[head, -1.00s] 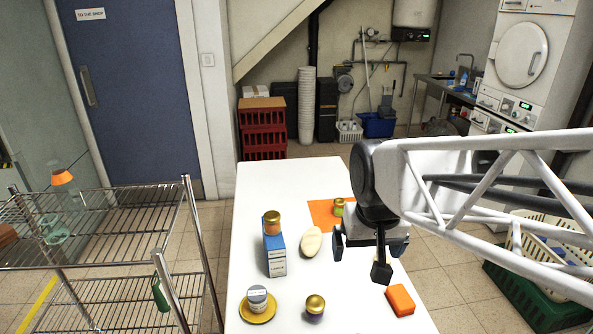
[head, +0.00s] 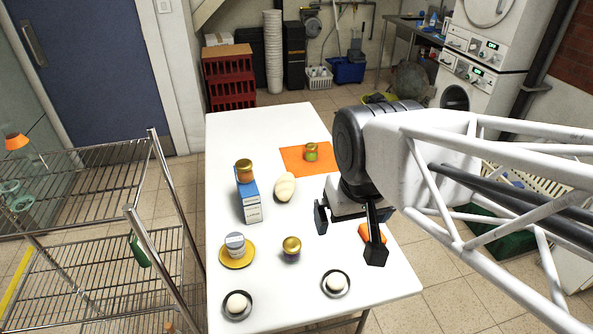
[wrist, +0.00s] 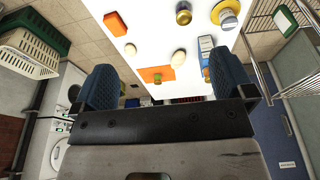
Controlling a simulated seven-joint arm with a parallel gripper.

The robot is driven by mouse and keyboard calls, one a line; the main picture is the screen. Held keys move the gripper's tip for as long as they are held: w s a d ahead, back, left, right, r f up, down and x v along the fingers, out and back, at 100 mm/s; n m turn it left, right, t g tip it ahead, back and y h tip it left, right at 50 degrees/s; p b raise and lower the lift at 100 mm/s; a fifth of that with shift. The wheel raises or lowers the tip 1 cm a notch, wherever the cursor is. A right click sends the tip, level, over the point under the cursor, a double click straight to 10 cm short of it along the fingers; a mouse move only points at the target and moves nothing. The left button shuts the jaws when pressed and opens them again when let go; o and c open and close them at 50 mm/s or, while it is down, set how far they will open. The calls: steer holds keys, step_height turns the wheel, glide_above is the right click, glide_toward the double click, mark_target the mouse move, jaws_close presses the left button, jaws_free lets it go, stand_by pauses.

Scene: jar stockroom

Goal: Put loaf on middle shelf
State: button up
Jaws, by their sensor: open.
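The loaf (head: 285,187) is a cream oval lying on the white table (head: 250,130), right of the blue box and near the orange mat. It also shows in the wrist view (wrist: 179,57), beyond my fingers. My gripper (head: 348,235) is open and empty above the right side of the table, apart from the loaf and to its right in the head view. Both blue fingers show spread in the wrist view (wrist: 168,82). A wire shelf rack stands left of the table, with an upper shelf (head: 70,185) and a lower one (head: 100,285) in view. Which is the middle one I cannot tell.
A blue box (head: 248,202) with a gold-lidded jar (head: 245,172) on top stands beside the loaf. A jar (head: 311,152) stands on the orange mat (head: 292,163). Yellow plate (head: 236,262), gold-lidded jar (head: 291,249) and black dishes (head: 336,283) are nearer. A rack post (head: 165,195) rises near the table.

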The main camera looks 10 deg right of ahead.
steer(key=w+f+n, duration=0.2)
steer(key=w+n, duration=0.5)
steer(key=w, duration=0.6)
steer(key=n+h, duration=0.1)
steer(key=n, duration=2.1)
glide_above(285, 181)
steer(key=s+a, duration=0.1)
step_height(285, 181, down, 26)
steer(key=shift+s+a+f, duration=0.1)
steer(key=shift+w+f+h, duration=0.2)
steer(key=shift+f+h, duration=0.05)
steer(key=shift+h, duration=0.05)
steer(key=shift+x, duration=1.3)
steer(key=shift+x, duration=2.6)
